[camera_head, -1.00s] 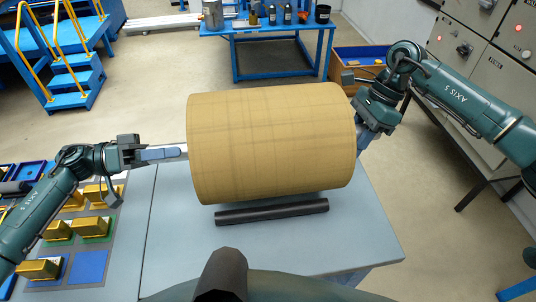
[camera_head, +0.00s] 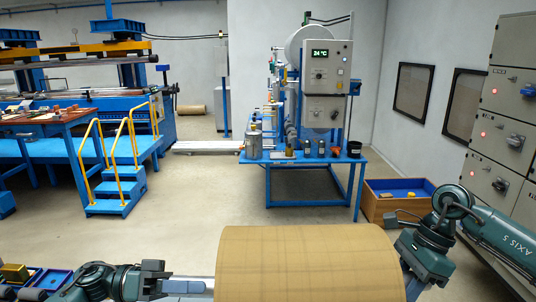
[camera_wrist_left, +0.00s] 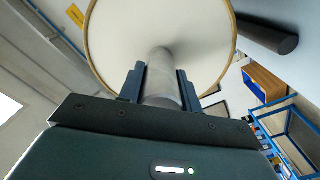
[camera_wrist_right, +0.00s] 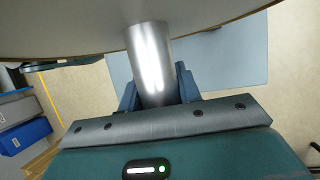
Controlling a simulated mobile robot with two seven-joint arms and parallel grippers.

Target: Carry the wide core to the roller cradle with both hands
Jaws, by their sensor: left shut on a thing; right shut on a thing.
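The wide core (camera_head: 310,265) is a large tan cylinder low in the head view, its lower part cut off by the frame edge. A steel shaft end sticks out of each side. My left gripper (camera_head: 185,287) is shut on the left shaft end (camera_wrist_left: 162,85), as the left wrist view shows. My right gripper (camera_wrist_right: 156,80) is shut on the other shaft end (camera_wrist_right: 150,55); in the head view its fingers are partly hidden behind the core. A dark roller (camera_wrist_left: 265,35), apparently of the cradle, lies beside the core's end face in the left wrist view. The core hides the rest of the cradle.
A blue bench (camera_head: 300,160) with a control cabinet (camera_head: 327,85) stands behind. A wooden crate (camera_head: 400,195) and grey electrical cabinets (camera_head: 500,125) are at right. Blue steps with yellow rails (camera_head: 115,190) are at left. Open floor lies between the core and the bench.

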